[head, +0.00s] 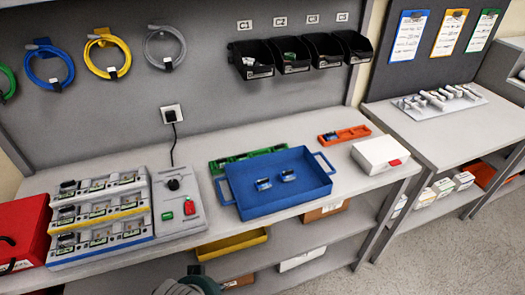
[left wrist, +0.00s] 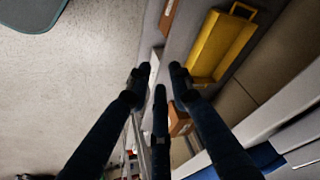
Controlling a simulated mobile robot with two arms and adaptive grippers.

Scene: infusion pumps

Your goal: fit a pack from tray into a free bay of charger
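The charger (head: 140,231) stands at the left of the bench in the head view, with three stepped tiers edged white, yellow and blue. Dark packs sit in some bays; which bays are empty is too small to tell. The blue tray (head: 285,205) stands right of it, with two small dark-and-blue packs inside, a left pack (head: 263,184) and a right pack (head: 288,175). My left gripper (left wrist: 159,76) shows in the left wrist view, its dark fingers spread and empty, below bench height and apart from the packs. My right gripper is out of view.
A control box (head: 168,217) with red and green buttons adjoins the charger. A green rack (head: 220,168) lies behind the tray; an orange holder (head: 357,132) and a white box (head: 380,152) stand right. A yellow bin (left wrist: 222,45) is on the lower shelf.

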